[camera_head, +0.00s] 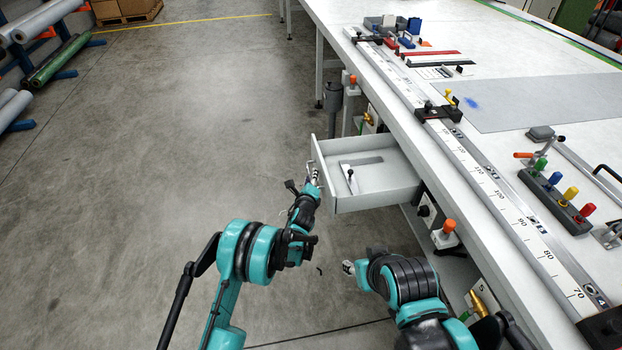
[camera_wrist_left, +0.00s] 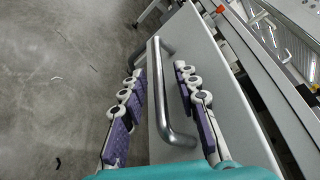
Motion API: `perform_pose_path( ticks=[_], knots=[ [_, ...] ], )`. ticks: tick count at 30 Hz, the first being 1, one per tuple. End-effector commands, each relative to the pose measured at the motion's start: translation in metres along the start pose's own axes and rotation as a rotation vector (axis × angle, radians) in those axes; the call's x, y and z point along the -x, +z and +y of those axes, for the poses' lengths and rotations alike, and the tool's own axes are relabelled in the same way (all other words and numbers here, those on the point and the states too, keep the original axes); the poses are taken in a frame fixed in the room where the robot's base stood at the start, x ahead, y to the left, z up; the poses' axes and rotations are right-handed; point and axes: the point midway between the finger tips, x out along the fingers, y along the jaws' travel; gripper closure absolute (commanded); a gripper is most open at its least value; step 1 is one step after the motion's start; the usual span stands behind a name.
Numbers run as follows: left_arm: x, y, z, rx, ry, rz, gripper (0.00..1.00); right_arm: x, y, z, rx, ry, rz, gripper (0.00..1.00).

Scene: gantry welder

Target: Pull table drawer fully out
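The table drawer (camera_head: 372,205) is a light grey box standing out from the side of the long white table (camera_head: 408,118). A small tool-like item and a grey patch show inside it. In the left wrist view a metal bar handle (camera_wrist_left: 164,98) is fixed to the drawer front (camera_wrist_left: 212,75). My left gripper (camera_head: 314,178) is at the drawer's outer face. In the left wrist view its two fingers (camera_wrist_left: 160,90) stand apart on either side of the handle, with gaps visible. My right gripper (camera_head: 349,267) is below the drawer, away from it; its fingers are too small to judge.
A long ruler rail (camera_head: 492,185) with black clamps runs along the table top. Orange-capped knobs (camera_head: 446,228) stick out from the table's side near the drawer. The floor (camera_head: 190,130) left of the drawer is clear. Rolls on a rack (camera_head: 55,60) lie far left.

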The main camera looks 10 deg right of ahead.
Motion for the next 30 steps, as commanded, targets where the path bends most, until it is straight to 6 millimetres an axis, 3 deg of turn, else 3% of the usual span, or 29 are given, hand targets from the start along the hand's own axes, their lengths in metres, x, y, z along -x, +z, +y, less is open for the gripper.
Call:
perform_pose_path(
  ticks=[4, 8, 21, 30],
  knots=[
    [0.003, 0.0, 0.0, 0.0, 0.0, 0.0, 0.69, 0.0, 0.0, 0.0, 0.0, 0.0, 0.0, 0.6],
    [0.019, 0.0, 0.0, 0.0, 0.0, 0.0, 0.69, 0.0, 0.0, 0.0, 0.0, 0.0, 0.0, 0.6],
    [0.106, 0.0, 0.0, 0.0, 0.0, 0.001, 0.69, 0.0, 0.0, 0.0, 0.0, 0.0, 0.0, 0.6],
    [0.121, 0.0, 0.0, 0.0, 0.0, 0.0, 0.69, 0.0, 0.0, 0.0, 0.0, 0.0, 0.0, 0.6]
  ],
)
